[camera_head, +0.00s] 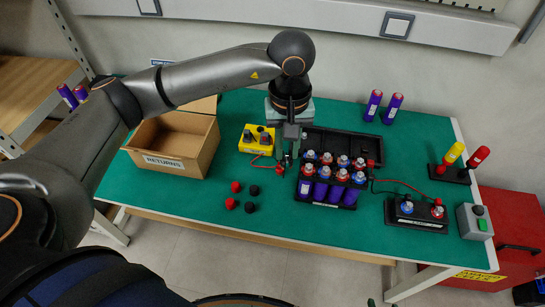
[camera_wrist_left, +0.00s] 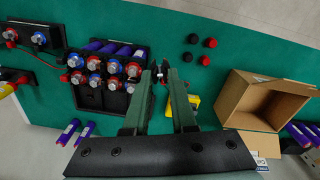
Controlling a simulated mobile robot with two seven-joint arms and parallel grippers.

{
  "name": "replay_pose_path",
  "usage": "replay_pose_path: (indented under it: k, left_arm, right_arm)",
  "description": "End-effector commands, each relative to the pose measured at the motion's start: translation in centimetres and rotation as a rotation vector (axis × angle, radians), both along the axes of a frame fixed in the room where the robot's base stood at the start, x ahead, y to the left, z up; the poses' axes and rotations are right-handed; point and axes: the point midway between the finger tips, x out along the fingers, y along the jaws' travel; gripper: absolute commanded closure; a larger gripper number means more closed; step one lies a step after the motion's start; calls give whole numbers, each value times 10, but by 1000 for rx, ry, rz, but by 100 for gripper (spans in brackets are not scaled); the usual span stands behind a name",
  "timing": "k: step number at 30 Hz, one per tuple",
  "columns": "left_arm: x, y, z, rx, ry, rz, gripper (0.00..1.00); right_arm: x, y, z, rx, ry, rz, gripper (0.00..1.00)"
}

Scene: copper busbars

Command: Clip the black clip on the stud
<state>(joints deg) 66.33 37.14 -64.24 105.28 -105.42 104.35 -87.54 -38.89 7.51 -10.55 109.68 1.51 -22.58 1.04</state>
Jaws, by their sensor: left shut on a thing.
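My left gripper (camera_head: 286,157) points down just left of the battery pack (camera_head: 325,204) and above the green table. It is shut on a small dark piece that looks like the black clip; the fingers hide most of it. In the left wrist view the fingertips (camera_wrist_left: 162,76) close around it, with a bit of red and pale metal showing. Several metal studs with red or blue collars stand on the pack. A black terminal block to the right carries a blue-collared stud (camera_head: 407,206) and a red-collared stud (camera_head: 437,210). Which stud is meant, I cannot tell. My right gripper is out of view.
A yellow box (camera_head: 248,147) with dark knobs stands left of the gripper. An open cardboard returns box (camera_head: 195,166) is farther left. Loose red and black caps (camera_head: 236,187) lie in front. A red lead (camera_head: 400,183) runs from pack to block.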

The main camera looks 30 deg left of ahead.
Motion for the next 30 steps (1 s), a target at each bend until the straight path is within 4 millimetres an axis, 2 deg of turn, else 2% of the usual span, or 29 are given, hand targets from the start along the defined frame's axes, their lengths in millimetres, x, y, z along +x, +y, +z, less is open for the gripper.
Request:
replay_pose_path:
  k: [8, 18, 24, 30]
  left_arm:
    - [35, -40, 4, -2, 4, 419, 100]
    - [75, -103, 4, 1, 11, 1136, 100]
    - [87, -135, 3, 6, 11, 1516, 100]
    - [93, -154, 3, 6, 7, 1751, 100]
  right_arm:
    - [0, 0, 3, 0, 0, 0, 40]
    - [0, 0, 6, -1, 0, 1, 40]
    - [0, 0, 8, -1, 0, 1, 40]
    - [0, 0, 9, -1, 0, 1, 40]
